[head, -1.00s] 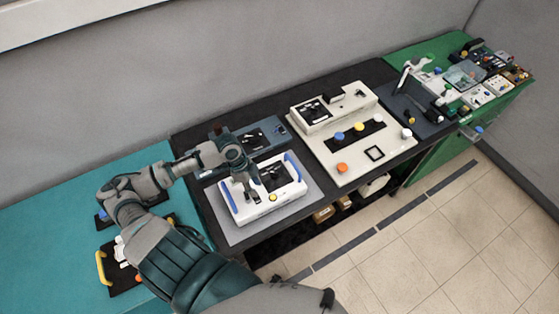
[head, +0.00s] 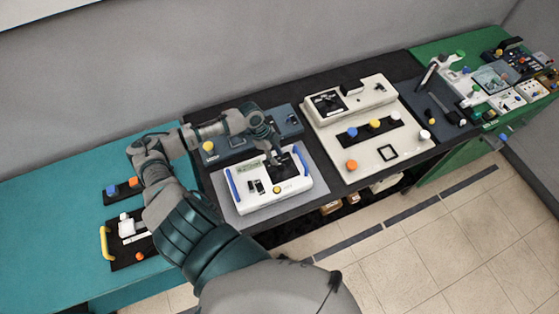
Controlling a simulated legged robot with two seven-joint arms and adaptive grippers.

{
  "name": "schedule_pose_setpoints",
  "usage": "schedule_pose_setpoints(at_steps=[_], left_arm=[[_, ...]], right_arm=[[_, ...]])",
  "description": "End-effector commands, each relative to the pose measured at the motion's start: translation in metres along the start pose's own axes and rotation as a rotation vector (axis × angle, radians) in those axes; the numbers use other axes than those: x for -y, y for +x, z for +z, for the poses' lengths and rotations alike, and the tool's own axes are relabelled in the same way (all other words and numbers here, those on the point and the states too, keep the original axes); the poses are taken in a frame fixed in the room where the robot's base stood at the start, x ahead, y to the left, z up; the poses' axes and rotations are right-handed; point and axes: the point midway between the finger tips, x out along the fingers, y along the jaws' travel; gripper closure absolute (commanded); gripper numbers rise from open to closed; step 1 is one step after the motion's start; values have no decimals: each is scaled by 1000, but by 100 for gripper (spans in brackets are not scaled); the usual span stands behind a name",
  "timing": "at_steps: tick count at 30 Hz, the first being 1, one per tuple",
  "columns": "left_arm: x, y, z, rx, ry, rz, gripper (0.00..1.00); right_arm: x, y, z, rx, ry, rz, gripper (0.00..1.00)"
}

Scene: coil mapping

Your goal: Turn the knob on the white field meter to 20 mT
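The white field meter (head: 246,206) has a blue handle at each end and sits on a grey mat (head: 222,207). A yellow knob (head: 277,190) shows near the middle of its front edge. Its dial and the 20 mT mark are too small to read. My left gripper (head: 275,160) points down at the far side of the meter, by its dark display (head: 285,169), behind the knob and apart from it. It covers part of the meter's far side. Its fingers are too small to tell open from shut. My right gripper is not in view.
A blue-grey box (head: 290,122) with a yellow knob (head: 208,146) stands behind the meter. A beige panel (head: 345,168) with coloured knobs is to the right. A teal table (head: 50,220) is at left, a green one (head: 440,168) at far right.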

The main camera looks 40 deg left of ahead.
Motion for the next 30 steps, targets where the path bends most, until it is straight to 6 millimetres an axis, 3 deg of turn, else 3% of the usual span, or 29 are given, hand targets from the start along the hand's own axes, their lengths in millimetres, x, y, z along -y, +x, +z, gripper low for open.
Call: schedule_pose_setpoints(at_steps=[3,7,18,19,23,24,30], left_arm=[[0,21,0,-2,-1,0,61],[0,36,1,0,0,1,61],[0,43,2,0,0,0,61],[0,43,2,0,0,0,64],[0,43,2,1,0,0,96],[0,43,2,1,0,0,100],[0,43,1,0,1,0,100]], right_arm=[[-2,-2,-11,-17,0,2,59],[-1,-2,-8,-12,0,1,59],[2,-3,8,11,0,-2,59],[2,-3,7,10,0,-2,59],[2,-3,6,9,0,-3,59],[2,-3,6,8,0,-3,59],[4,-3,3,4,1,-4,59]])
